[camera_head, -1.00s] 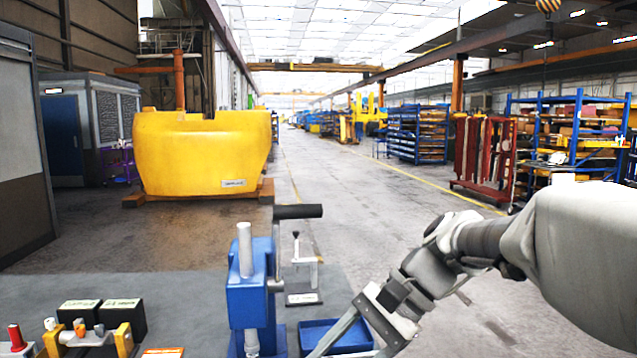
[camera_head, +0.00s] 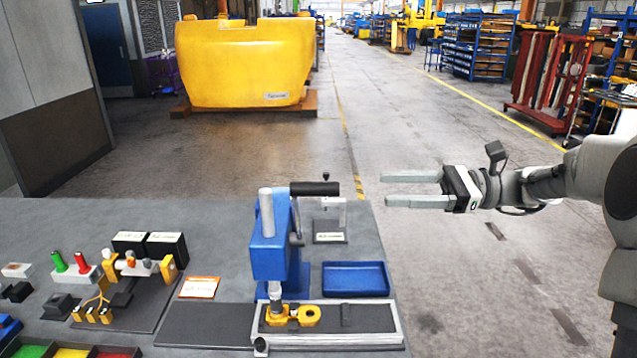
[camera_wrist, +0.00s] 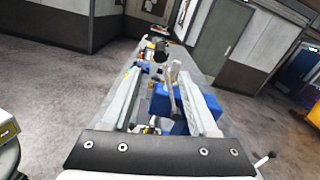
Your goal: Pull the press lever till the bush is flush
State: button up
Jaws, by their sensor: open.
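The blue arbor press (camera_head: 271,245) stands on the grey bench in the head view, with a pale ram at its top. Its lever (camera_head: 314,189) has a black grip and points right, about level. Under the ram, a yellow part (camera_head: 306,315) sits on the pale-edged fixture (camera_head: 375,338); the bush itself is too small to make out. My gripper (camera_head: 385,190) is open and empty, to the right of the lever and apart from it, its fingers pointing left. In the wrist view the press (camera_wrist: 170,103) shows between and beyond the fingers.
Black blocks (camera_head: 150,246) and several small parts crowd the bench's left. Beyond the bench's right edge is open floor.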

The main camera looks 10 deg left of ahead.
aim_at(315, 189)
jog(key=p+x, duration=0.1)
jog(key=x, duration=1.3)
jog(key=shift+w, duration=0.1)
grip_shut()
dwell(0.8)
